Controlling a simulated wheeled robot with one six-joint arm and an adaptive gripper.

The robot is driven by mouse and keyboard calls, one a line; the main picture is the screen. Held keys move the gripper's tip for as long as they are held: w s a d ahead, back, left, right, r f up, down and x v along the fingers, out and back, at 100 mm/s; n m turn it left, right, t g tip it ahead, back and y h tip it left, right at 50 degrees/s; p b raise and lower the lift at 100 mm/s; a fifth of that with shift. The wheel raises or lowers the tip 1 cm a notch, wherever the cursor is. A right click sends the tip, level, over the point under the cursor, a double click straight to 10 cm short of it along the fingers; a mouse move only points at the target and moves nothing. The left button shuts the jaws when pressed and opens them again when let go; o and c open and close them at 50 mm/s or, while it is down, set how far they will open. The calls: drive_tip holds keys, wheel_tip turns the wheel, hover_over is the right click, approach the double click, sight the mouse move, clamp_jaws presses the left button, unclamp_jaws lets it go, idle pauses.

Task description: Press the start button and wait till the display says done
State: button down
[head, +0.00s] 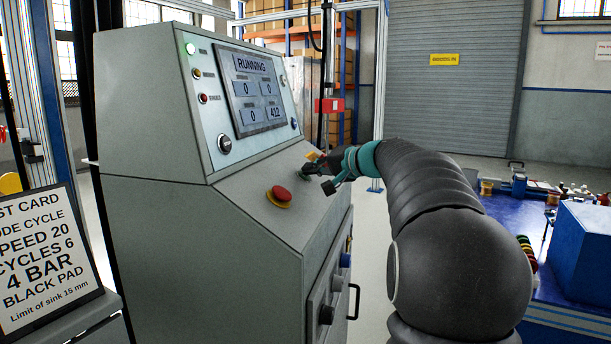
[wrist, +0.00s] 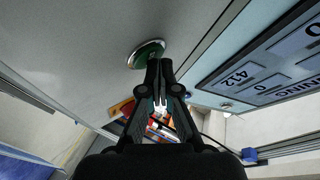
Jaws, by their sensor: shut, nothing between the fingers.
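The display (head: 262,88) on the grey console reads RUNNING, with 0 in three fields and 412 in the fourth. It also shows, turned, in the wrist view (wrist: 265,72). A green button (wrist: 146,53) sits on the console's sloping panel in the wrist view. My gripper (head: 310,178) is shut and empty over the right part of that panel. In the wrist view its fingertips (wrist: 159,66) overlap the button's edge. I cannot tell whether they touch it. In the head view the green button is not clearly visible behind my gripper.
A red mushroom button (head: 281,194) on a yellow base stands on the same panel, left of my gripper. A test card (head: 45,258) stands at the left. A blue table (head: 500,225) is at the right.

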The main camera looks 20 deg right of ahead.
drive_tip(key=shift+s+d+r, duration=0.3)
drive_tip(key=shift+d+r, duration=0.05)
drive_tip(key=shift+r, duration=0.25)
drive_tip(key=r+p, duration=0.1)
drive_tip(key=s+d+r+p, duration=0.1)
drive_tip(key=d+r+p, duration=0.1)
drive_tip(key=r, duration=0.1)
drive_tip(key=shift+s+r, duration=0.1)
drive_tip(key=shift+s, duration=0.25)
idle(0.8)
